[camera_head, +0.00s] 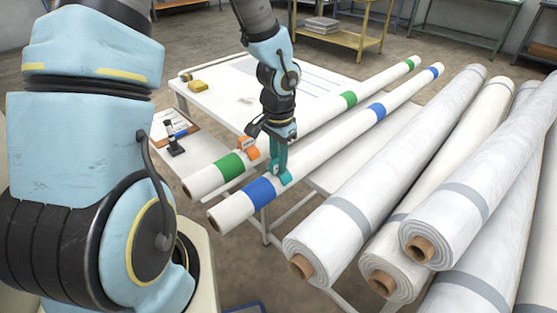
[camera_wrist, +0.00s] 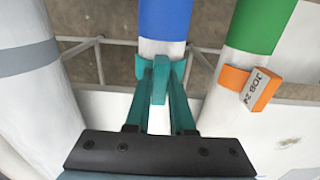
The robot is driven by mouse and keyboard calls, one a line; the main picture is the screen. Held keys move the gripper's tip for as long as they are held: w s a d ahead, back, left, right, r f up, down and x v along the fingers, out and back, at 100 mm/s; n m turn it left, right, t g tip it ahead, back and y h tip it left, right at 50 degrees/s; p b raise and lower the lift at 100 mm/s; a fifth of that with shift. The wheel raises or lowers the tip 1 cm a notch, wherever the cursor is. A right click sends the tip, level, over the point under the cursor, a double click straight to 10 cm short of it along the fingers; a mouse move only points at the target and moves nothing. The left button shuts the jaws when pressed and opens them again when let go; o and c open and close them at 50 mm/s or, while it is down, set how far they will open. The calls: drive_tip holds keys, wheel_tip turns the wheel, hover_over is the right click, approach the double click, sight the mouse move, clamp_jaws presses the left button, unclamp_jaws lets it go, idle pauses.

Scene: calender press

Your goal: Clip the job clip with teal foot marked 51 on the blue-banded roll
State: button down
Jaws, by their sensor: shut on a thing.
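The clip's number is hidden. In the wrist view the clip's upright part is between my fingertips (camera_wrist: 160,85).
An orange clip (camera_wrist: 250,85) marked JOB 24 is on the green-banded roll, close by. Large wrapped rolls (camera_head: 440,175) crowd the right. A white table (camera_head: 230,95) stands behind; a clipboard with a dark stand (camera_head: 174,140) is at left.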

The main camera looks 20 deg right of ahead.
drive_tip(key=shift+c, duration=1.1)
unclamp_jaws()
drive_tip(key=shift+r, duration=0.1)
drive_tip(key=shift+r+p, duration=3.25)
drive_tip(key=shift+r, duration=0.2)
drive_tip(key=a+r+n, duration=0.5)
drive_tip(key=a+r, duration=0.1)
drive_tip(key=a, duration=0.5)
drive_tip(key=a+r+n+t, duration=0.1)
drive_tip(key=a+r+n, duration=0.5)
drive_tip(key=a, duration=0.5)
drive_tip(key=shift+a+r+t, duration=0.15)
drive_tip(key=shift+r+t, duration=0.15)
drive_tip(key=shift+r, duration=0.05)
